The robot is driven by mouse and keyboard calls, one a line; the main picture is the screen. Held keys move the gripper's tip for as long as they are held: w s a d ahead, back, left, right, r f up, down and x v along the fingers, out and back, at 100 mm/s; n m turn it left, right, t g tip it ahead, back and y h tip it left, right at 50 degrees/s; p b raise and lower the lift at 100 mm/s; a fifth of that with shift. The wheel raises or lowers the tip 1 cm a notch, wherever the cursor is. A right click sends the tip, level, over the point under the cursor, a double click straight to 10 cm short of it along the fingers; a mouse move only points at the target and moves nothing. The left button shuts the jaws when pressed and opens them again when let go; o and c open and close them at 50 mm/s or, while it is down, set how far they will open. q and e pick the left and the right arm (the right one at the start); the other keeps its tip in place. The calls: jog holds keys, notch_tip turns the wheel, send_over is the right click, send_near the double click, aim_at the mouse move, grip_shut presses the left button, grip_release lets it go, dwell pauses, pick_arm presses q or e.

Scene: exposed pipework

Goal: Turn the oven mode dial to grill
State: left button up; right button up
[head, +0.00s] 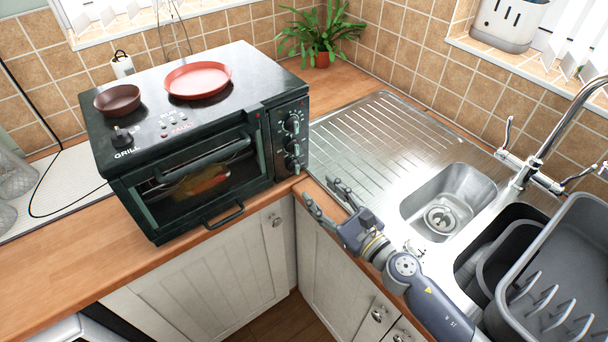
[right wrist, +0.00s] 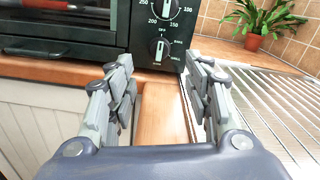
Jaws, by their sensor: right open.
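The black countertop oven (head: 200,135) stands on the wooden counter, with a column of round dials (head: 292,124) on its right front panel. In the right wrist view, a dial with small, mostly unreadable labels (right wrist: 158,48) sits low on the panel, below a temperature dial (right wrist: 163,8) marked in numbers. My right gripper (head: 324,198) is open and empty, in front of the panel and apart from it. In the right wrist view its two fingers (right wrist: 162,80) stand on either side of the lower dial, short of it. My left gripper is not in view.
A red plate (head: 198,80) and a brown bowl (head: 117,99) sit on the oven. Right are the drainer (head: 375,130), sink (head: 450,195), tap (head: 545,140) and grey dish rack (head: 555,270). A plant (head: 318,35) stands behind.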

aim_at(298, 171)
jog(key=x, duration=0.7)
jog(key=shift+p, duration=0.35)
jog(key=shift+w+a, duration=0.25)
jog(key=shift+a, duration=0.05)
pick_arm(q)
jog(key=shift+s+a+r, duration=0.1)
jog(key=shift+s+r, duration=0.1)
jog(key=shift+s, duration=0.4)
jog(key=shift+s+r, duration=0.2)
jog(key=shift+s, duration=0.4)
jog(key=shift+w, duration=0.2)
pick_arm(e)
jog(key=shift+c, duration=0.2)
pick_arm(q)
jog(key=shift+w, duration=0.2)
pick_arm(e)
jog(key=c, duration=1)
